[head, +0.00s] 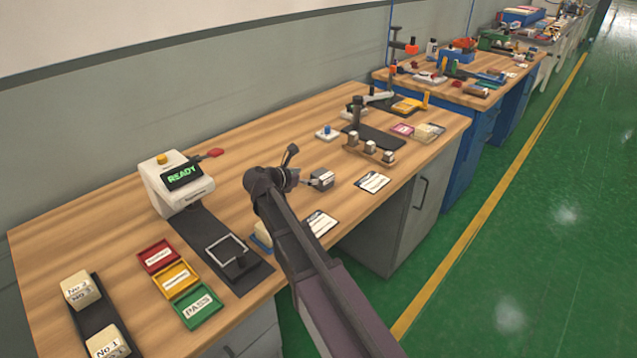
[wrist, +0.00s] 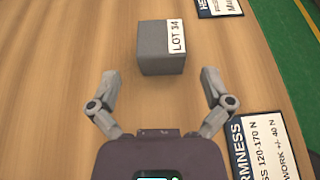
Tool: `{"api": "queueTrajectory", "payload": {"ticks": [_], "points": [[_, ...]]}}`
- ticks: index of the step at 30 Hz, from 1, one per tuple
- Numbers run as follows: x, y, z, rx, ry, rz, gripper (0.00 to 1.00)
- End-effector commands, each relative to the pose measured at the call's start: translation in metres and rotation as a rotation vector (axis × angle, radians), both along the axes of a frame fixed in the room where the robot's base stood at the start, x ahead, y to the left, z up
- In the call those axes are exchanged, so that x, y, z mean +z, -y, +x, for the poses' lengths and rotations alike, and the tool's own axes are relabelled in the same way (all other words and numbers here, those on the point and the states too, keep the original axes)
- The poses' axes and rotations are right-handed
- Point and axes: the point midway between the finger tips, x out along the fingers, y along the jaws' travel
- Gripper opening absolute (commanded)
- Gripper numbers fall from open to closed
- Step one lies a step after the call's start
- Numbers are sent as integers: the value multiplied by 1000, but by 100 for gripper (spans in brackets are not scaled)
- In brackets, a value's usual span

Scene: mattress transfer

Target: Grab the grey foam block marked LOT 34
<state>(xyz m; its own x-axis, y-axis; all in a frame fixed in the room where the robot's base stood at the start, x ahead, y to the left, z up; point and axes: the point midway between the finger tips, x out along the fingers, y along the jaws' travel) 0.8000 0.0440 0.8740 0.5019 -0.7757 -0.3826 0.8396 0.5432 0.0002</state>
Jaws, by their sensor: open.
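The grey foam block (wrist: 158,48) stands on the wooden bench in the wrist view, with a white label reading LOT 34 on its right side. It also shows in the head view as a small grey block (head: 321,180). My gripper (wrist: 210,77) is open, with its two fingers spread wide. In the wrist view the block lies ahead of the fingertips, roughly between their lines, and nothing is between the fingers. In the head view my gripper (head: 300,181) is just left of the block, and my arm hides part of the bench.
A firmness card (wrist: 262,145) lies right of my gripper, and another card (wrist: 219,6) lies beyond the block. A READY machine (head: 178,183), red, yellow and green PASS trays (head: 199,306), and a wooden rack (head: 369,152) stand on the bench (head: 110,225). Bare wood surrounds the block.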

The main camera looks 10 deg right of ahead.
Motion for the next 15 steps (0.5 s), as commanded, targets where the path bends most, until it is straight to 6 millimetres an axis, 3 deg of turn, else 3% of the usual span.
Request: {"api": "queueTrajectory", "payload": {"ticks": [8, 15], "points": [[0, 1, 0, 0, 0, 0, 100], [-9, 15, 8, -1, 0, 0, 100]]}}
